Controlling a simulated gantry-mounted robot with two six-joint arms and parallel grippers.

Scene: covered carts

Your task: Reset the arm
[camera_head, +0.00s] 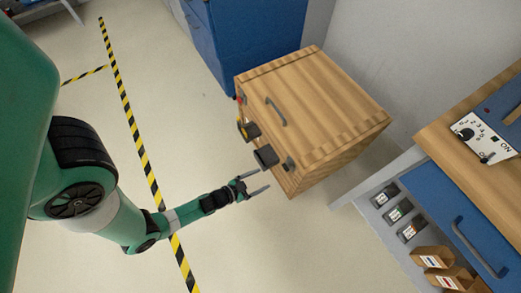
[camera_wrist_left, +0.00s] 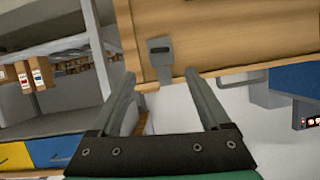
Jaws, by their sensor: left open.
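My left arm comes in from the left in the head view. Its left gripper (camera_head: 257,183) is open and empty, its two fingers apart, beside the near lower side of a wooden covered cart (camera_head: 320,95). In the left wrist view the open left gripper (camera_wrist_left: 162,98) shows both fingers spread, with the cart's wooden side (camera_wrist_left: 230,30) and a grey metal latch (camera_wrist_left: 160,52) beyond them. Nothing is between the fingers. I cannot tell whether a fingertip touches the cart. My right gripper is in neither view.
A blue cabinet (camera_head: 250,35) stands behind the cart. At right is a workbench (camera_head: 460,125) with a control box (camera_head: 480,138), a blue drawer (camera_head: 450,215) and small cardboard boxes (camera_head: 432,257). Yellow-black tape (camera_head: 140,145) marks the floor. Floor below the gripper is clear.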

